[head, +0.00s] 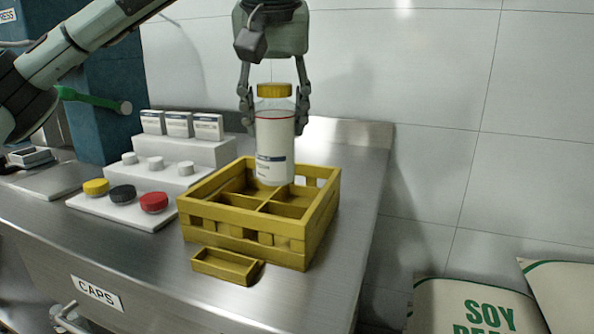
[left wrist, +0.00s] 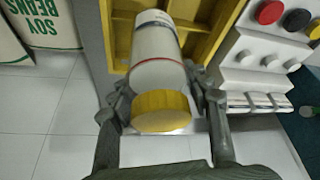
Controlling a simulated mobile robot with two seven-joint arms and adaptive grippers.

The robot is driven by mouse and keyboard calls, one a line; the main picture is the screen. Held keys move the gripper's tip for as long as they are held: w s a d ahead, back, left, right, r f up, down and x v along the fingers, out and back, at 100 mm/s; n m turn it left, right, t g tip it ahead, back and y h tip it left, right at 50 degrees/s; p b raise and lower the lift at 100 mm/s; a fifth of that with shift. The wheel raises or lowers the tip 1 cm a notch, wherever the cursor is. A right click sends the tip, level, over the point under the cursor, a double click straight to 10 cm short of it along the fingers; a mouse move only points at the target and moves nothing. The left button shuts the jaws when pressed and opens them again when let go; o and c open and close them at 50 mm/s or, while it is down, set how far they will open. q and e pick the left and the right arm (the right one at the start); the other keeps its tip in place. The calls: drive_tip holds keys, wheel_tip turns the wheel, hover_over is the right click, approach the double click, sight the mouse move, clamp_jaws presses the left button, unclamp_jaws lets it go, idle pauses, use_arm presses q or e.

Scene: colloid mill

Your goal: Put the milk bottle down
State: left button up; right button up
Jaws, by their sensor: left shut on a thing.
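The milk bottle (head: 274,140) is white with a yellow cap and a printed label. My left gripper (head: 273,112) is shut on it near its top, with one finger on each side. The bottle hangs upright over the yellow crate (head: 215,233), its lower end in front of the crate's back part; I cannot tell whether it touches the crate. In the left wrist view the bottle (left wrist: 157,50) sits between the fingers (left wrist: 160,105), cap towards the camera, with the crate (left wrist: 122,35) beyond. The crate's visible compartments look empty. My right gripper is not in view.
A small yellow tray (head: 226,265) is fixed at the crate's front. Left of the crate, a white stepped stand (head: 130,212) holds yellow, black and red caps, white caps and small boxes. The steel counter (head: 345,200) is clear right of the crate. Soy sacks (head: 475,305) stand beyond its right edge.

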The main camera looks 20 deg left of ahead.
use_arm(q)
drive_tip(key=shift+w+d+f, duration=0.35)
drive_tip(key=shift+w+f, duration=0.75)
drive_tip(key=shift+f, duration=0.25)
drive_tip(key=shift+w+d+f, duration=0.35)
drive_tip(key=shift+w+f, duration=0.7)
drive_tip(key=shift+f, duration=0.25)
drive_tip(key=shift+w+d+f, duration=0.35)
drive_tip(key=shift+w+f, duration=0.75)
drive_tip(key=shift+f, duration=0.25)
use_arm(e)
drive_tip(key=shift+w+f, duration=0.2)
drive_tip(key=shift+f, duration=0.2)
use_arm(q)
drive_tip(key=shift+f, duration=0.1)
drive_tip(key=o, duration=0.9)
drive_tip(key=shift+f, duration=0.15)
drive_tip(key=o, duration=0.5)
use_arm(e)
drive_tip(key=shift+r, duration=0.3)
